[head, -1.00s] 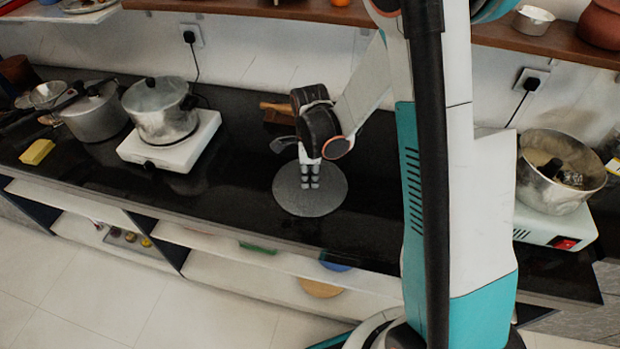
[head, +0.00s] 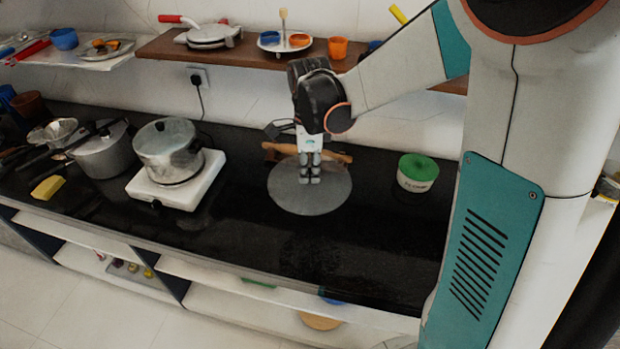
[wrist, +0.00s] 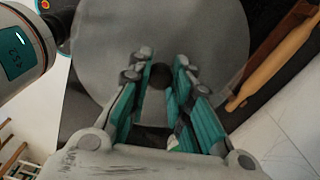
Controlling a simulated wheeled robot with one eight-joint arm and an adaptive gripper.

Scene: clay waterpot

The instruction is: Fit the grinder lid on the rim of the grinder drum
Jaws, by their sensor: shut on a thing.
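The grinder lid is a flat, round grey disc (head: 335,197), in the middle of the head view over the black counter. It fills much of the wrist view (wrist: 110,45), with a dark round spot at its centre between my fingers. My gripper (head: 310,178) points down at the lid's centre and is shut on it there; its fingers also show in the wrist view (wrist: 162,62). The lid looks about level, but its height above the counter is hard to tell. The grinder drum is not visible now; my arm covers the right side of the head view.
A rolling pin (head: 335,157) lies just behind the lid, also in the wrist view (wrist: 272,70). A green-lidded tub (head: 417,172) stands to the right. A pot (head: 168,150) on a white stove (head: 145,189) stands left. Counter (head: 235,225) in front is clear. A shelf (head: 250,61) hangs above.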

